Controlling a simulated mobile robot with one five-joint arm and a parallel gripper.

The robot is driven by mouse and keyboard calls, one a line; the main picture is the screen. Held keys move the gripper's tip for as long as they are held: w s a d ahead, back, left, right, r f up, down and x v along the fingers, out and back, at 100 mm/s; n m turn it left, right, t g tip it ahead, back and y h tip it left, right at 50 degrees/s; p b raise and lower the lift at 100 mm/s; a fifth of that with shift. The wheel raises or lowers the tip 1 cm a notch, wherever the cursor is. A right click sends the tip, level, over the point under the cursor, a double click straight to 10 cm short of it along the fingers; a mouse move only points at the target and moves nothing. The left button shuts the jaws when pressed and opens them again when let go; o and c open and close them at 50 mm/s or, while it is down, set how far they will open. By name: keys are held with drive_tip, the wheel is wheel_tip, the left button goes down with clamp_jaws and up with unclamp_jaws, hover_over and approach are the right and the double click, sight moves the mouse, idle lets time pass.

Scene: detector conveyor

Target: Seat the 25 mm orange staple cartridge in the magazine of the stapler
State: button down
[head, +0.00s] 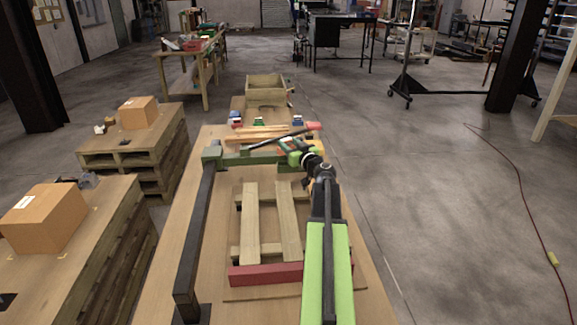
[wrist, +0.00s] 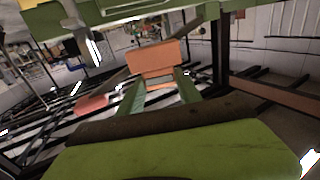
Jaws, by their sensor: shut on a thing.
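My gripper (head: 298,152) is over the far end of the pallet-like frame in the head view. In the wrist view its two green fingers (wrist: 160,82) are shut on the orange staple cartridge (wrist: 152,60), which is held at their tips. In the head view my gripper mostly hides the cartridge. A long dark bar with a pinkish-red end (head: 313,126) lies slanted just beyond my gripper, beside a green beam (head: 245,159); it may be part of the stapler. The stapler's magazine cannot be made out. The cartridge is not visibly seated in anything.
A dark post and rail (head: 197,225) run along the left of the bench. A wooden frame with a red front bar (head: 265,273) lies below my arm. Small blue and green items (head: 259,122) and a wooden box (head: 265,90) stand beyond. Cartons on pallets (head: 138,113) stand left.

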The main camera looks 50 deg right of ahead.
drive_tip(key=shift+d+f, duration=0.1)
drive_tip(key=shift+f, duration=0.1)
drive_tip(key=shift+s+f+b, duration=0.1)
drive_tip(key=shift+f+b, duration=1.9)
drive_tip(key=shift+f, duration=0.15)
drive_tip(key=c, duration=1.1)
unclamp_jaws()
drive_tip(key=shift+r, duration=0.15)
drive_tip(key=v, duration=1.2)
drive_tip(key=shift+r+p, duration=0.2)
drive_tip(key=shift+p, duration=0.15)
